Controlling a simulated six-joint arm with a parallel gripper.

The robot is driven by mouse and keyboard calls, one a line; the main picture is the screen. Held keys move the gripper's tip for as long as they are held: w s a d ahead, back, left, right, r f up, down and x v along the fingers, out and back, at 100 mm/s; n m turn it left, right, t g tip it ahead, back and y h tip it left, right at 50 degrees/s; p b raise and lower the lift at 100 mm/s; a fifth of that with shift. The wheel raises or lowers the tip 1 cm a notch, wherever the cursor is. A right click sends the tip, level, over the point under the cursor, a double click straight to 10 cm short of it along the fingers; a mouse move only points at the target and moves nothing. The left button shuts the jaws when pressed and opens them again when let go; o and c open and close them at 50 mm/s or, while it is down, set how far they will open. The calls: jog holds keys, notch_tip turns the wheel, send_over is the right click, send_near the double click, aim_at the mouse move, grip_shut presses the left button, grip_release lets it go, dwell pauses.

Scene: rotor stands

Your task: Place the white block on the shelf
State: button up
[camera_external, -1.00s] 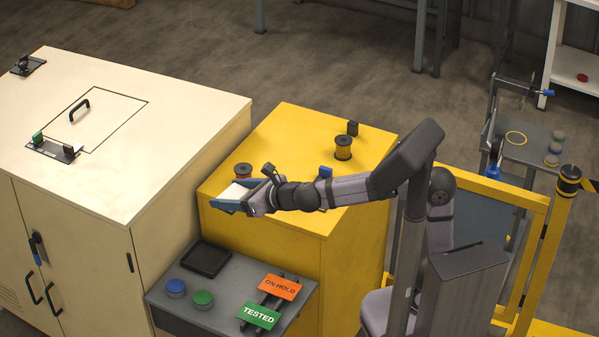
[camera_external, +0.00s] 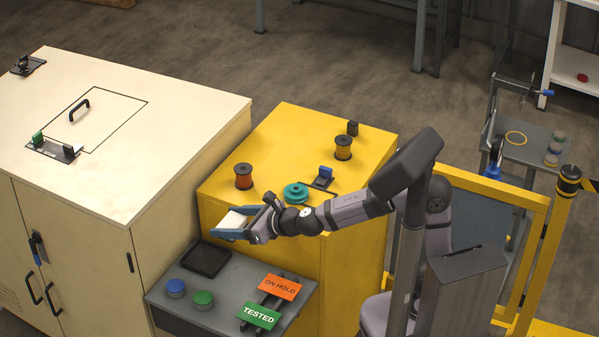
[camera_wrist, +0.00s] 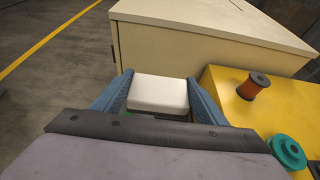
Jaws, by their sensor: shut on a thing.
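The white block (camera_external: 234,220) is held between the blue fingers of my gripper (camera_external: 231,228), near the front left edge of the yellow cabinet top. In the wrist view the white block (camera_wrist: 159,93) sits between the two blue fingers of my gripper (camera_wrist: 158,98), which are shut on it. A patch of green shows just below the block there; I cannot tell what it is. A white shelf unit (camera_external: 576,48) stands at the far right, well away from my gripper, with a small red disc on it.
The yellow cabinet (camera_external: 290,130) carries spools (camera_external: 243,176), a teal rotor (camera_external: 295,194) and a small blue-black fixture (camera_external: 323,178). A grey side table (camera_external: 225,285) holds a black tray (camera_external: 206,259), round pucks and two signs. A cream cabinet (camera_external: 140,120) stands left.

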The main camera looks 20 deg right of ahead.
send_over(237, 296)
notch_tip(237, 296, down, 15)
jog(key=shift+w+f+b, duration=0.1)
jog(key=shift+f+b, duration=0.9)
jog(key=shift+f, duration=4.1)
jog(key=shift+f, duration=0.1)
jog(key=o, duration=1.2)
jog(key=shift+r, duration=0.2)
jog(key=v, duration=0.7)
jog(key=shift+d, duration=0.2)
